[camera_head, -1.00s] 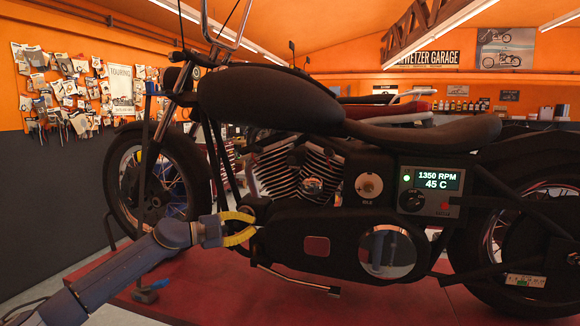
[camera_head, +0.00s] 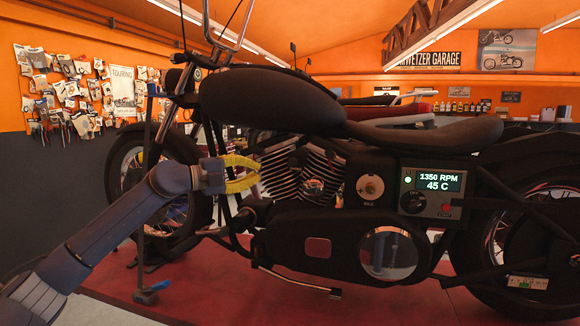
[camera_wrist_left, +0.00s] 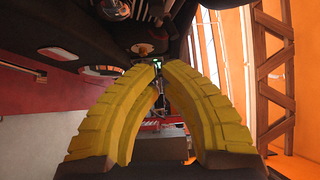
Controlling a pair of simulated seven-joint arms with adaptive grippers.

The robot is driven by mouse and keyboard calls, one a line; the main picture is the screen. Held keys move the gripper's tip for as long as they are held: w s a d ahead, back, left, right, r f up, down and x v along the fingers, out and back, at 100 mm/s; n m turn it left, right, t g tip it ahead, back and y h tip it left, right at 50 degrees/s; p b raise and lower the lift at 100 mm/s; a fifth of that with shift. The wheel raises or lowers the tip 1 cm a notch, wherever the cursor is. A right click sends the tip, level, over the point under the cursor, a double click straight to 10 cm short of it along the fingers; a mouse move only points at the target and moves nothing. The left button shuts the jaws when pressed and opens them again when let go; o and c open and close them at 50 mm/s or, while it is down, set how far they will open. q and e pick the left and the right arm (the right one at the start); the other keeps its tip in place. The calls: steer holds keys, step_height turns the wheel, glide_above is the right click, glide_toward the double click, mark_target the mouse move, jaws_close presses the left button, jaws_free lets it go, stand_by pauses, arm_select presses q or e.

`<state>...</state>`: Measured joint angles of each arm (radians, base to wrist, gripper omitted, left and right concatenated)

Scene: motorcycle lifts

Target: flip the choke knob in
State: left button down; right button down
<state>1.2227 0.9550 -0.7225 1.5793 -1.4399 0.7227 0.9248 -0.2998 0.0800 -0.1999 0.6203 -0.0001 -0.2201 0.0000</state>
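I cannot make out a part marked as the choke knob. A round brass knob (camera_head: 370,187) labelled like an idle control sits on the motorcycle's side, right of the engine (camera_head: 296,172). My left gripper (camera_head: 259,174) has yellow fingers and hovers left of the finned engine, below the fuel tank (camera_head: 268,98). The left wrist view shows its fingertips (camera_wrist_left: 160,66) bowed inward and close together, with nothing clearly held. I cannot tell whether they touch. A small green glow shows beyond the tips. My right gripper is not in view.
A panel (camera_head: 431,193) reads 1350 RPM and 45 C, with a black dial (camera_head: 412,203) and red button. The motorcycle stands on a red lift platform (camera_head: 230,295). The frame tubes and front wheel (camera_head: 125,170) are near my left arm.

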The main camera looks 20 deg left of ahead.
mark_target(292, 162)
arm_select(q)
steer(key=w+a+x, duration=0.2)
steer(key=x, duration=1.1)
steer(key=shift+a, duration=0.15)
stand_by(0.4)
